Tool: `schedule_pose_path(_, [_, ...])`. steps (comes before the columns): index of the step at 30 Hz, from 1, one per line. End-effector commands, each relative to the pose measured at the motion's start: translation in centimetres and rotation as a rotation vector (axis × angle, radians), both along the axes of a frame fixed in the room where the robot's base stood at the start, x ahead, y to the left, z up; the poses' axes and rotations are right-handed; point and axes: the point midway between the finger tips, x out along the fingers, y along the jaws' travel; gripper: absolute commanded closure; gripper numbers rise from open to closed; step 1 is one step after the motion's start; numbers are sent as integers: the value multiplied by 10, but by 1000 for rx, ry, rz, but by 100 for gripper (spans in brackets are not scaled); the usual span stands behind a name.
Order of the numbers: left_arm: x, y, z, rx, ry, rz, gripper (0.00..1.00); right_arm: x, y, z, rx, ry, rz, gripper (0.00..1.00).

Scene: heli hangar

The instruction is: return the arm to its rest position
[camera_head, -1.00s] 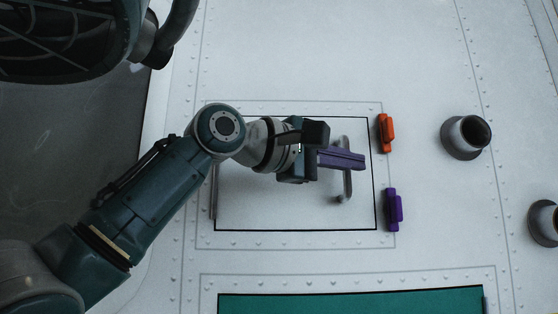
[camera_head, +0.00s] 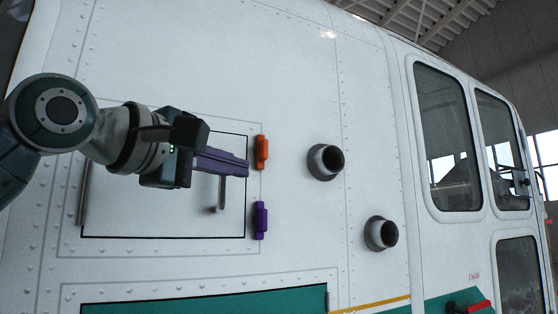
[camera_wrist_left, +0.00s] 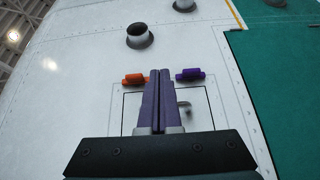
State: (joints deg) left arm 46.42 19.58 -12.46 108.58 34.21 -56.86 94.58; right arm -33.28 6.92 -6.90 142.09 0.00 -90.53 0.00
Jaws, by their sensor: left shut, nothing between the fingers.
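My left arm comes in from the left in the head view. Its left gripper (camera_head: 246,168) has purple fingers that lie together, shut and empty, in front of the hatch panel (camera_head: 150,215). The gripper overlaps the upper end of the panel's handle (camera_head: 221,192) in the picture; whether they touch I cannot tell. In the left wrist view the shut fingers (camera_wrist_left: 160,74) point at the panel's edge between the orange latch (camera_wrist_left: 135,80) and the purple latch (camera_wrist_left: 190,74). The handle (camera_wrist_left: 184,107) shows just right of the fingers. My right gripper is in neither view now.
Right of the panel are the orange latch (camera_head: 262,152) and the purple latch (camera_head: 261,220). Two round pipe stubs, an upper one (camera_head: 326,162) and a lower one (camera_head: 381,233), stick out of the white helicopter wall. Windows (camera_head: 446,138) lie farther right. A green panel (camera_head: 210,301) is below.

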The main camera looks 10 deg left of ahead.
Motion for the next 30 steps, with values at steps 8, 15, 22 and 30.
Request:
schedule_pose_path(8, [-29, -30, 1, 0, 1, -3, 100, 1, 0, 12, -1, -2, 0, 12])
schedule_pose_path(15, [-32, -32, -7, 19, 9, 3, 100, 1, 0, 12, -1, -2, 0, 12])
schedule_pose_path(22, [-55, -18, -126, 389, 133, 18, 100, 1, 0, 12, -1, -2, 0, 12])
schedule_pose_path(30, [-178, 20, -310, 1103, 386, -242, 100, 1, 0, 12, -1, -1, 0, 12])
